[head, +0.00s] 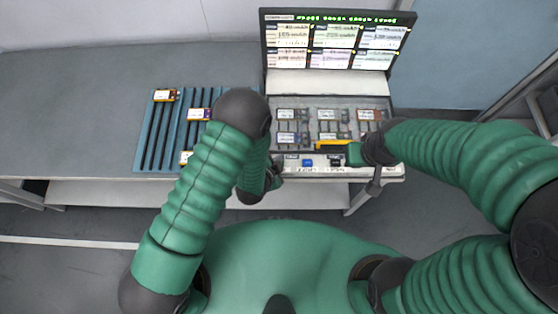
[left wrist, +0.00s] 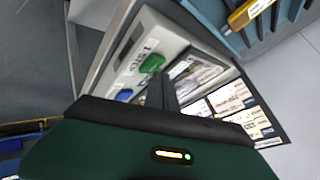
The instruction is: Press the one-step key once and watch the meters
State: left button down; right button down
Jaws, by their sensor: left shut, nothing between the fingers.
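My left gripper (head: 275,174) is shut and empty at the front left of the test station (head: 398,172). In the left wrist view its dark fingers (left wrist: 160,92) point at the key panel, near a green key (left wrist: 152,63); I cannot tell whether they touch it. A blue key (left wrist: 124,95) is beside the green one; blue also shows on the front strip in the head view (head: 308,162). The key labels are too small to read surely. The meter screen (head: 335,44) shows six panels under a row of green characters. My right gripper (head: 350,153) is by a yellow bar (head: 333,145).
Several cells sit in the station's bays, such as one at the upper left (head: 286,115). A blue slotted rack (head: 145,150) with several orange-and-white cells stands left of the station, partly behind my left arm. The grey table (head: 80,110) is clear at the far left.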

pick_arm(q)
jog(key=shift+f, duration=0.15)
jog(key=shift+f+b, duration=0.3)
jog(key=shift+b, duration=0.15)
jog(key=shift+r, duration=0.15)
jog(key=shift+r+p, duration=0.35)
jog(key=shift+p, duration=0.05)
notch_tip(320, 180, up, 6)
jog(key=p, duration=0.4)
jog(key=shift+r+p, duration=0.1)
jog(key=shift+p, duration=0.3)
